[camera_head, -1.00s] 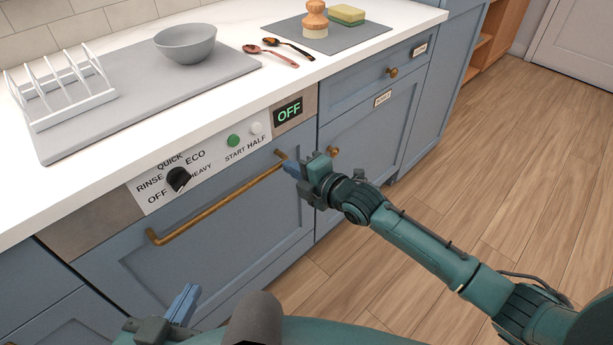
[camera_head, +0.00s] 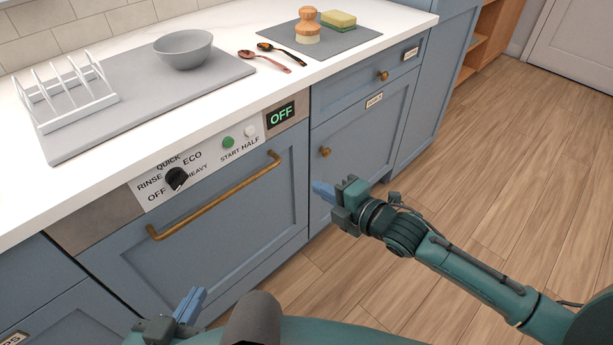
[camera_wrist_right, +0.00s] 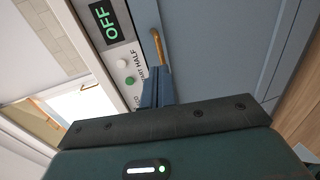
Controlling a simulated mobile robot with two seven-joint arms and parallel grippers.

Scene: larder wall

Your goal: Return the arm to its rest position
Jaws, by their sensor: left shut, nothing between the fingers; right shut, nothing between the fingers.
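My right gripper (camera_head: 324,190) is shut and empty in front of the blue cabinet fronts, to the right of the dishwasher's brass bar handle (camera_head: 215,198) and apart from it. Its closed blue fingers also show in the right wrist view (camera_wrist_right: 156,88), with the handle end beyond them. My left gripper (camera_head: 190,303) is low at the bottom of the head view, shut and empty, in front of the dishwasher door (camera_head: 235,225). The dishwasher door is closed and its display (camera_head: 281,115) reads OFF.
The white counter holds a grey mat (camera_head: 150,112) with a white rack (camera_head: 70,95) and a grey bowl (camera_head: 183,49). Two spoons lie near a dark mat (camera_head: 345,38) with a brush (camera_head: 307,27) and a sponge (camera_head: 338,19). Wooden floor (camera_head: 520,170) at right is clear.

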